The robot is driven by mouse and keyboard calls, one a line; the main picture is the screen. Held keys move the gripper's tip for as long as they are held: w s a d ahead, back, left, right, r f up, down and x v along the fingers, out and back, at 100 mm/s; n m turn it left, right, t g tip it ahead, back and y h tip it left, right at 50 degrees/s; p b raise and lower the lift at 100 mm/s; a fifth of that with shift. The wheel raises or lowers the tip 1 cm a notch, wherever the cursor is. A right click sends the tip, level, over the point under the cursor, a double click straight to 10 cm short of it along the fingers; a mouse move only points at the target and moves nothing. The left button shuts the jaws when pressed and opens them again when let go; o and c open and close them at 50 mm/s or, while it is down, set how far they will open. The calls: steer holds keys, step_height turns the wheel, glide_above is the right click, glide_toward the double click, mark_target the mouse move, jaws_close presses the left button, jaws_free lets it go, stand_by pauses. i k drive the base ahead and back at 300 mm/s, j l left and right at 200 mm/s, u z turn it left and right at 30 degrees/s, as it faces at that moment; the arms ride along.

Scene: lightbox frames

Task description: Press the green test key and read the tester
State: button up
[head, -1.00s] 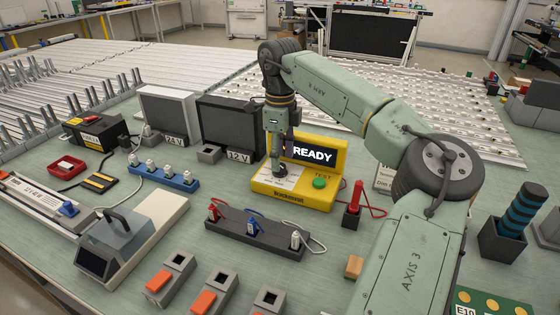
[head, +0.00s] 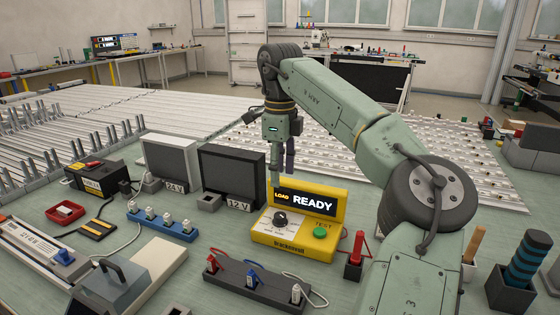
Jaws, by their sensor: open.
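The yellow tester (head: 292,251) stands near the middle of the bench. Its dark display (head: 306,202) reads "LOAD READY". The round green test key (head: 320,231) sits on the right of its sloped face, under the word TEST. A black rotary knob (head: 281,219) is at the left of that face; its exact setting is too small to read. My gripper (head: 282,180) is open and empty, pointing down above and behind the tester's left side, apart from knob and key.
Grey 24 V and 12 V boxes (head: 232,180) stand left of the tester. A blue socket strip (head: 162,223), a dark strip with coloured plugs (head: 255,285) and a red plug on a block (head: 355,256) lie around it. A dark pot (head: 511,288) stands right.

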mark_target(320, 232)
steer(key=k, duration=1)
